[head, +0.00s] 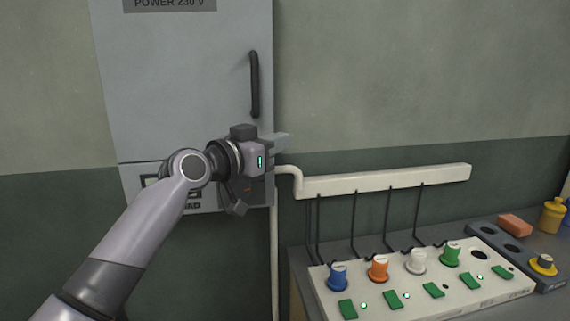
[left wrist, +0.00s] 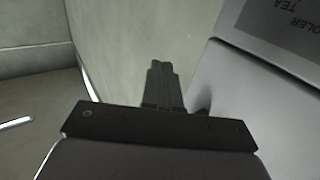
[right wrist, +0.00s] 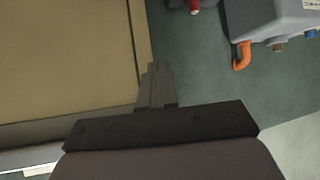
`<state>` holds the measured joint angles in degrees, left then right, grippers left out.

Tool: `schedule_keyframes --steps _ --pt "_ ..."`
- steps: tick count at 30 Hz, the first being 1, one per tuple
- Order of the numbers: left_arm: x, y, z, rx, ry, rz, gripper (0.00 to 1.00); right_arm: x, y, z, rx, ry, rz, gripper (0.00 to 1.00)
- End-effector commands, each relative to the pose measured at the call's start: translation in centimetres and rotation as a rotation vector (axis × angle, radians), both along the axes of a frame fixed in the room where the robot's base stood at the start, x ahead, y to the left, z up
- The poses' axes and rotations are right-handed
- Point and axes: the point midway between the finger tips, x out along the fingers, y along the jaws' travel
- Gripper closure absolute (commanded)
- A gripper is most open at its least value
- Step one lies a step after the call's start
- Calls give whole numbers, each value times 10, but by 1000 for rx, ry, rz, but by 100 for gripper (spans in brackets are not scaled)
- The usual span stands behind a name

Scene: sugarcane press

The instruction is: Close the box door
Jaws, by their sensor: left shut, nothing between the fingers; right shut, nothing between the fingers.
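The grey box (head: 190,95) hangs on the wall in the head view, with a "POWER 230 V" label and a black upright handle (head: 254,85) near its door's right edge. The door looks flush with the box; I cannot tell if a small gap is left. My left gripper (head: 272,158) is below the handle, over the box's lower right edge, and hides part of it. Its shut, empty fingers show in the left wrist view (left wrist: 163,85), beside a grey labelled panel (left wrist: 260,80). My right gripper (right wrist: 157,85) is shut and empty, seen only in the right wrist view.
A control panel (head: 385,303) with coloured knobs and green switches stands at lower right. A pale conduit (head: 385,181) with hanging black cables runs above it. The right wrist view shows a tan board (right wrist: 65,60) and an orange hook-shaped part (right wrist: 242,57). The wall right of the handle is bare.

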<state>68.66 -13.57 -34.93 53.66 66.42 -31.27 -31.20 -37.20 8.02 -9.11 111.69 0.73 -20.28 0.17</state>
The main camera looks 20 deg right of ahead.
Motion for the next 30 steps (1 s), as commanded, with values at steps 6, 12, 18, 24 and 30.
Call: schedule_keyframes --steps 6,12,18,24,30 --pt "-19 2 -1 1 -2 -2 100 -2 0 -1 1 4 0 100" --pt "-40 3 -1 1 -1 -3 100 0 0 -2 0 -1 0 100" --pt "-63 5 -2 0 -1 -2 100 0 0 -6 0 -1 0 100" --pt "-85 7 -1 0 0 -2 100 0 0 -9 0 -1 0 100" --pt "-97 9 -1 -1 1 0 100 0 0 -11 0 -1 0 100"
